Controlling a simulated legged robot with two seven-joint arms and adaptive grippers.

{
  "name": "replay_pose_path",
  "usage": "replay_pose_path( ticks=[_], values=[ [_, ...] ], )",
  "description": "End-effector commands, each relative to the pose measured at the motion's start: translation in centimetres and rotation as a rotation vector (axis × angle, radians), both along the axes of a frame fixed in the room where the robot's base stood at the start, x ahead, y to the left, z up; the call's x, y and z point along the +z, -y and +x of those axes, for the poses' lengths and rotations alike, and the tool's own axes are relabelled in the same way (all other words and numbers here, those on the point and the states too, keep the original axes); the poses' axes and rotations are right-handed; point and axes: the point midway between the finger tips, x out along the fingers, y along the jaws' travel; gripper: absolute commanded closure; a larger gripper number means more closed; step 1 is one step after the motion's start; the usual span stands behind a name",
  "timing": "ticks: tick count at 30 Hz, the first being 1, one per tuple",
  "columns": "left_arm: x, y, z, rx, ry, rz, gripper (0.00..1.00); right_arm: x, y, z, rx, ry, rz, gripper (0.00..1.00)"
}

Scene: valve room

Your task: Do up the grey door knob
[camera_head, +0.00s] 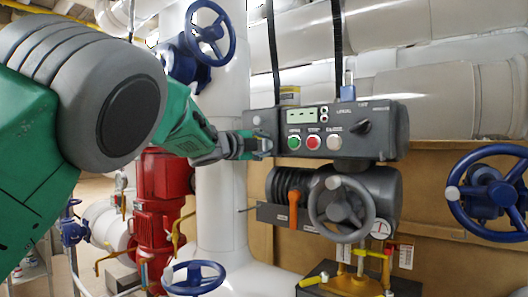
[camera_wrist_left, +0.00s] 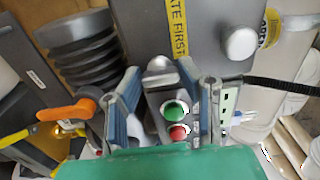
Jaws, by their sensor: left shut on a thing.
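The grey control box (camera_head: 375,142) carries a door at its left end. My left gripper (camera_head: 262,146) reaches in from the left to this end face. In the left wrist view its two blue-grey fingers (camera_wrist_left: 165,90) stand on either side of the grey door knob (camera_wrist_left: 160,65), and they are shut on it. In the head view the fingers hide this knob. A second, pale round knob (camera_wrist_left: 240,43) sits free on the same face; it also shows in the head view (camera_head: 256,120), just above the gripper. My right gripper is not in view.
Green (camera_head: 294,142), red (camera_head: 313,142) and white buttons and a black selector (camera_head: 357,127) are on the box front. Below are a grey handwheel (camera_head: 342,208) and an orange lever (camera_head: 294,208). A white vertical pipe (camera_head: 220,200) stands close behind my gripper.

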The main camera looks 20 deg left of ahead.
Motion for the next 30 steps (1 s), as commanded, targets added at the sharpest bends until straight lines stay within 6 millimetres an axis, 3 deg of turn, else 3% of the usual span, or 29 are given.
replay_pose_path(
  ticks=[1,18,19,21,30],
  values=[
    [-1.17,0.19,0.10,-0.003,-0.012,0.016,0.97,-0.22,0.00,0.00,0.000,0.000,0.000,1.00],
    [-1.15,0.19,0.18,-0.003,-0.001,0.046,0.97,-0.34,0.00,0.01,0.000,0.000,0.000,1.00],
    [-1.15,0.19,0.18,-0.003,-0.002,0.047,0.65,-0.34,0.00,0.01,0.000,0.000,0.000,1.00],
    [-1.08,0.19,0.18,-0.003,-0.001,0.045,0.48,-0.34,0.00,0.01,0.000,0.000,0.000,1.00],
    [-0.49,0.05,0.06,-0.001,0.008,0.042,0.48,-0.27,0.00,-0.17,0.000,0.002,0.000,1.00]
  ],
)
